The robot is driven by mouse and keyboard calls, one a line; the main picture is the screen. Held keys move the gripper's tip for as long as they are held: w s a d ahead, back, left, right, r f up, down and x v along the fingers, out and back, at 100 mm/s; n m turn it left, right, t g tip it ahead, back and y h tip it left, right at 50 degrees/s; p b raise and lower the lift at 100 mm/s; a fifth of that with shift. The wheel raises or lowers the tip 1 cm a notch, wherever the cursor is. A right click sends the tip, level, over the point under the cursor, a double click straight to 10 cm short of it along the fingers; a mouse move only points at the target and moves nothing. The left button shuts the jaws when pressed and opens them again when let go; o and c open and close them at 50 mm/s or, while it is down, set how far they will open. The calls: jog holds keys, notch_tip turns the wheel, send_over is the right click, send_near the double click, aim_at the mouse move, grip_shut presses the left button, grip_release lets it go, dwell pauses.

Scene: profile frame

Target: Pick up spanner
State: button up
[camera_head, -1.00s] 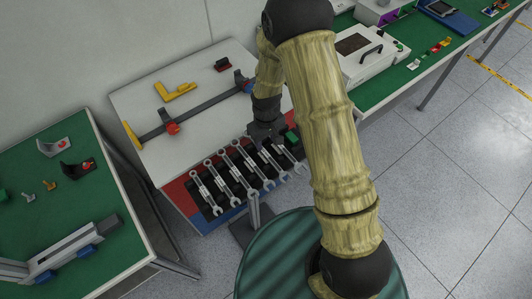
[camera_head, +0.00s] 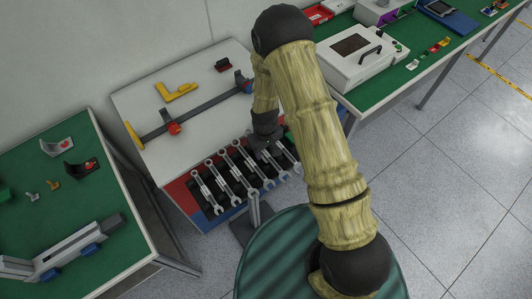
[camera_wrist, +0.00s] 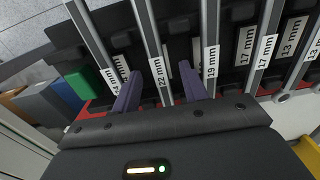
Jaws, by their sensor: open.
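Several silver spanners lie side by side in a black rack, and in the head view a row of them (camera_head: 224,184) shows left of my gripper (camera_head: 264,142). In the wrist view my gripper (camera_wrist: 160,70) is open, with two purple fingers apart. A spanner labelled 22 mm (camera_wrist: 145,25) runs between the fingers. I cannot tell whether the fingers touch it. A spanner labelled 19 mm (camera_wrist: 209,25) lies just right of the right finger, and another spanner (camera_wrist: 88,30) lies left of the left finger. My wrist hides part of the rack in the head view.
The rack stands at the front of a white-topped table (camera_head: 205,103) with a grey rail (camera_head: 205,112) and a yellow L-shaped part (camera_head: 178,92). Green (camera_wrist: 88,83) and blue (camera_wrist: 66,95) blocks sit left of my gripper. A green table (camera_head: 100,210) stands at left.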

aim_at(265, 152)
grip_shut()
jog(key=shift+r, duration=0.1)
dwell(0.3)
notch_tip(265, 152, up, 10)
jog(key=b, duration=0.2)
dwell(0.4)
dwell(0.4)
notch_tip(265, 152, up, 3)
jog(key=p, duration=0.2)
jog(key=shift+p, duration=0.3)
